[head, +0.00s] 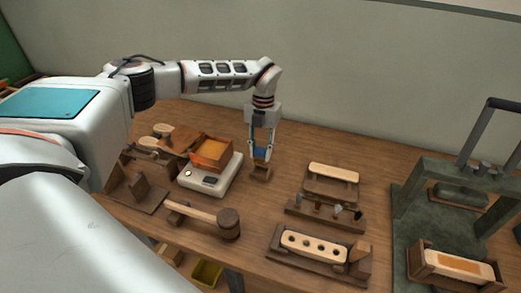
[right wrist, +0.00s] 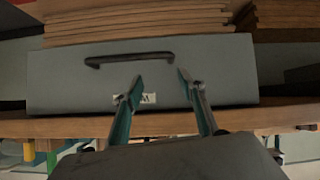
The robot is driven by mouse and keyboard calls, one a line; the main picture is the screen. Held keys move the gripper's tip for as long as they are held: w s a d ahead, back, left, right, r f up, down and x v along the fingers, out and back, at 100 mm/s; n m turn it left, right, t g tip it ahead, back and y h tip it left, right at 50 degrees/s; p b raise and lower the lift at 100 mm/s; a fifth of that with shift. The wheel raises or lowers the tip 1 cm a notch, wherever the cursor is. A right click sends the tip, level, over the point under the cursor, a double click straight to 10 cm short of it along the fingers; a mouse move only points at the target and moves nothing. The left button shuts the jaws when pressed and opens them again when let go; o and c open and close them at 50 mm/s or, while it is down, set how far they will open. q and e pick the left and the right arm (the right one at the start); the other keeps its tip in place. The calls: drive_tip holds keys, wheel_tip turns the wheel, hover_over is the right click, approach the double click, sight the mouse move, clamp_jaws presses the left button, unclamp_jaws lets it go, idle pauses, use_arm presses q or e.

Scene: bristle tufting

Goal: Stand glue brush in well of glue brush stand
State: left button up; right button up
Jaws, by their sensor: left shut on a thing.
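My left gripper (head: 262,150) points straight down at the back middle of the workbench in the head view. It is shut on the glue brush, of which a small blue part (head: 262,154) shows between the fingers. The small brown wooden glue brush stand (head: 261,173) is directly below. The brush looks upright over the stand; its lower end is too small to tell whether it is inside the well. My right gripper (right wrist: 160,79) shows in the right wrist view, with its fingers apart and nothing between them.
Left of the stand is a white scale (head: 211,182) bearing an orange-filled wooden box (head: 211,154). A mallet (head: 205,216) lies in front. Wooden racks and a drilled brush block (head: 313,246) are right. A grey drawer front (right wrist: 225,70) with a black handle faces my right gripper.

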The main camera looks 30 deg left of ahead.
sight(260, 163)
use_arm(q)
drive_tip(key=shift+p, duration=0.4)
idle(0.7)
idle(0.4)
drive_tip(key=shift+f+b, duration=0.45)
drive_tip(key=shift+f, duration=0.75)
drive_tip(key=shift+f+b, duration=0.3)
drive_tip(key=shift+f, duration=0.35)
drive_tip(key=shift+f, duration=0.35)
drive_tip(key=shift+f, duration=0.35)
drive_tip(key=shift+f, duration=0.35)
drive_tip(key=o, duration=1.5)
